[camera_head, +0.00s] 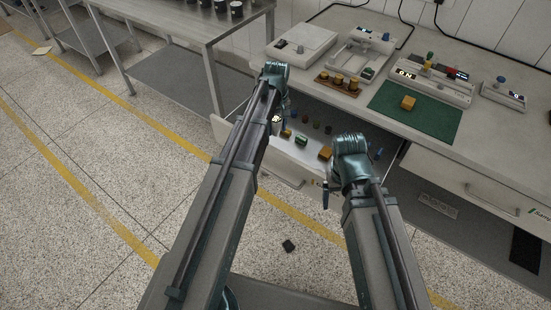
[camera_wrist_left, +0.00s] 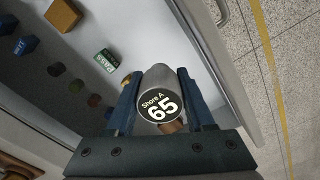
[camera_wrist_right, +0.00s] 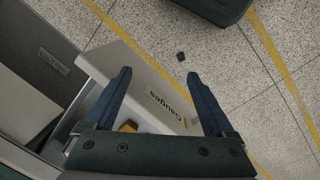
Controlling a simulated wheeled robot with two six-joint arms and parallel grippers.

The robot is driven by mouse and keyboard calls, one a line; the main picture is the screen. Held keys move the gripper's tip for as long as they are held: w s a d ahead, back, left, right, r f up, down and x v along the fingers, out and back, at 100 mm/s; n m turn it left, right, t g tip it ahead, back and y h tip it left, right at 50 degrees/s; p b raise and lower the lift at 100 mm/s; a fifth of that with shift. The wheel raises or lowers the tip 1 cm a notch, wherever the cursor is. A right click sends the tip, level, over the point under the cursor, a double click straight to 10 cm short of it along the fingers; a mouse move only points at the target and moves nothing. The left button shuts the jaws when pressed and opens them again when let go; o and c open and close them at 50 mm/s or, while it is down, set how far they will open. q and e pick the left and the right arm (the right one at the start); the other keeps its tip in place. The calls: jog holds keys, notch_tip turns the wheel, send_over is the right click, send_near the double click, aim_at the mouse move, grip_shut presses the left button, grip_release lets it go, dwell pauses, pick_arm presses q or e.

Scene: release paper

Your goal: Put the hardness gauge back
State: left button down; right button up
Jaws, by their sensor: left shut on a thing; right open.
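The hardness gauge (camera_wrist_left: 160,108) is a grey cylinder with a black end label reading "Shore A 65". My left gripper (camera_wrist_left: 158,78) is shut on it, with a finger on each side. In the head view my left gripper (camera_head: 280,112) is over the left part of an open drawer (camera_head: 270,155), and the gauge is mostly hidden there. In the right wrist view the drawer front (camera_wrist_right: 150,88) reads "Gauges". My right gripper (camera_wrist_right: 158,82) is open and empty by the drawer front; it also shows in the head view (camera_head: 330,190).
The drawer holds a green block (camera_wrist_left: 106,60), an orange block (camera_wrist_left: 63,14), a blue block (camera_wrist_left: 26,45) and several small dark knobs. The bench above carries instruments, a wooden rack (camera_head: 338,84) and a green mat (camera_head: 432,118) with an orange block (camera_head: 408,103). A small dark piece (camera_head: 289,246) lies on the floor.

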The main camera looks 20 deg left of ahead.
pick_arm(q)
jog(key=shift+w+a+f+m, duration=0.25)
jog(key=shift+w+f+m, duration=0.1)
jog(key=shift+w, duration=0.2)
notch_tip(320, 180, down, 10)
jog(key=b, duration=1)
jog(key=shift+f, duration=0.1)
jog(key=c, duration=0.7)
grip_release()
jog(key=shift+f, duration=0.1)
jog(key=o, duration=0.4)
jog(key=shift+o, duration=0.2)
notch_tip(320, 180, up, 12)
jog(key=p, duration=1.2)
jog(key=shift+r, duration=0.25)
